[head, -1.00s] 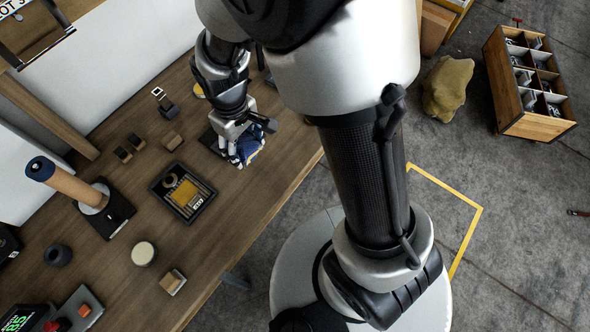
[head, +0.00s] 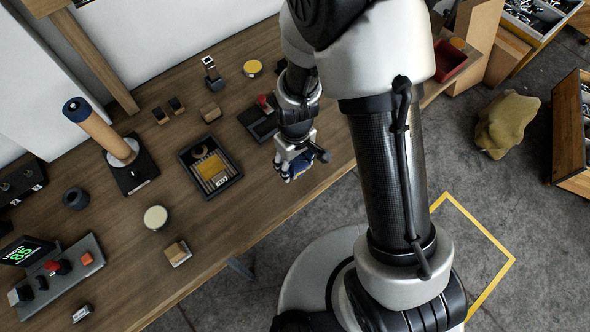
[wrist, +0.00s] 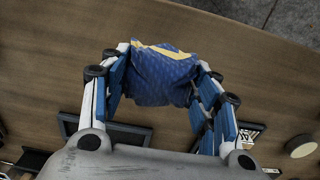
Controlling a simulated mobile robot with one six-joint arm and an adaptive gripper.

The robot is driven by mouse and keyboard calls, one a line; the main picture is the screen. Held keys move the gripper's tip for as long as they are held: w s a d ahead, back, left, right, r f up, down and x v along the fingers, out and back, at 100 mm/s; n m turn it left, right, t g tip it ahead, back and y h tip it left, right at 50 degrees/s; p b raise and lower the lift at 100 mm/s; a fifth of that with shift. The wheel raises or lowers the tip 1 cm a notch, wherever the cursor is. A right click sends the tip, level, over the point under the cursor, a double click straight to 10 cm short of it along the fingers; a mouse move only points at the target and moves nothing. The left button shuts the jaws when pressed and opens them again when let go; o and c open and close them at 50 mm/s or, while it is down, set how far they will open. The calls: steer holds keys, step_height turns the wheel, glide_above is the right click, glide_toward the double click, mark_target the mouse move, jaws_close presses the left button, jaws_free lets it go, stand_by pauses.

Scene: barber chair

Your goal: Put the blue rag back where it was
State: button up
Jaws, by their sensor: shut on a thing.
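My gripper (head: 292,171) is near the front edge of the wooden workbench, right of the black tray. It is shut on the blue rag. The rag (wrist: 160,78) shows in the wrist view as crumpled, patterned blue cloth with a yellow stripe, pinched between the two fingers. In the head view only a small blue part shows under the fingers. The wrist view shows bench top behind the rag; the exact height above it is hard to tell.
The black tray (head: 234,180) holds a yellow item. A dark pad (head: 250,121) with a red-topped item lies behind my gripper. A paper-towel-like roll (head: 103,131) stands at left. Bare bench (head: 240,222) lies in front of the tray.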

mark_target(295, 170)
steer(key=shift+f+b, duration=0.65)
steer(key=shift+f, duration=1.4)
steer(key=shift+f, duration=0.15)
steer(key=o, duration=1)
